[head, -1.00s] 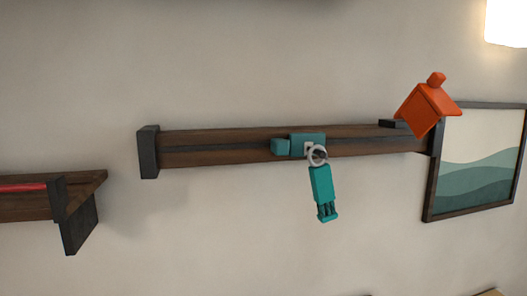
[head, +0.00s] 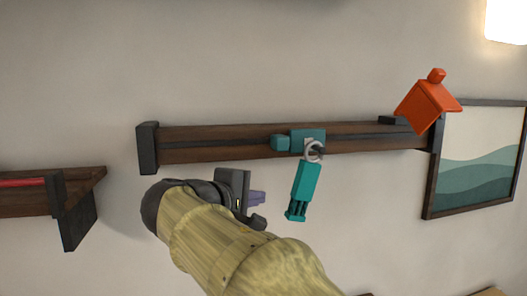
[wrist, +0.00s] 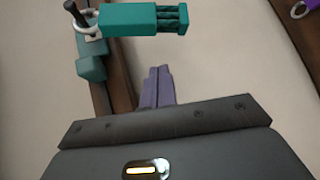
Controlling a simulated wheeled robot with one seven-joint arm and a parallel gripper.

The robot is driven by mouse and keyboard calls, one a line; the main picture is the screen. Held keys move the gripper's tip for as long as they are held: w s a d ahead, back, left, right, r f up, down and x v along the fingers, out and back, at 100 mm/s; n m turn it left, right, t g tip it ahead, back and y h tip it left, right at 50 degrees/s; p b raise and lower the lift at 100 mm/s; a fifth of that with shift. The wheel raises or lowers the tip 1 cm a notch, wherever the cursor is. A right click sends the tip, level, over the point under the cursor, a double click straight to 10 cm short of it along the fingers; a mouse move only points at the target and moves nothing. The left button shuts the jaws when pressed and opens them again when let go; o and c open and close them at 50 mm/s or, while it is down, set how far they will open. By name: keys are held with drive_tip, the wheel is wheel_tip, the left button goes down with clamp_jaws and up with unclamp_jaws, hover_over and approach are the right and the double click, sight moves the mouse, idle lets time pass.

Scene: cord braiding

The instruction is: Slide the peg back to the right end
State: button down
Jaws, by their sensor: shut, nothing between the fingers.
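The teal slider with its peg (head: 308,138) sits a little right of the middle of the wooden rail (head: 210,146). A metal ring (head: 315,151) hangs on the peg with a teal fob (head: 302,184), tilted down to the left. The wrist view shows the dark peg (wrist: 73,14), the ring (wrist: 83,29), the fob (wrist: 143,19) and a teal block (wrist: 91,62) on the rail. My gripper (head: 263,198) is below the rail, left of the fob and apart from it. Its purple fingers (wrist: 158,70) are shut and empty.
An orange house-shaped piece (head: 427,104) is at the rail's right end, beside a framed picture (head: 480,165). A dark end block (head: 148,148) closes the left end. A shelf with a red rod (head: 22,187) is at far left. A purple item (wrist: 300,8) shows in the wrist view.

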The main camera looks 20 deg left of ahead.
drive_tip(key=s+a+r+t, duration=0.3)
drive_tip(key=s+a+r, duration=0.2)
drive_tip(key=s+r, duration=0.2)
wheel_tip(320, 180, up, 2)
drive_tip(key=shift+a+r, duration=0.2)
drive_tip(key=shift+r, duration=0.05)
drive_tip(key=p, duration=0.5)
approach(273, 144)
drive_tip(key=w+a, duration=0.2)
drive_tip(key=w, duration=0.1)
drive_tip(key=w+d, duration=0.1)
drive_tip(key=w+d+p, duration=0.1)
drive_tip(key=shift+w+d+r, duration=0.1)
drive_tip(key=shift+d+r, duration=0.1)
drive_tip(key=shift+d, duration=0.15)
drive_tip(key=shift+w+d+f, duration=0.1)
drive_tip(key=shift+w+d, duration=0.1)
drive_tip(key=shift+d, duration=0.2)
drive_tip(key=shift+a+f, duration=0.1)
drive_tip(key=shift+a, duration=0.05)
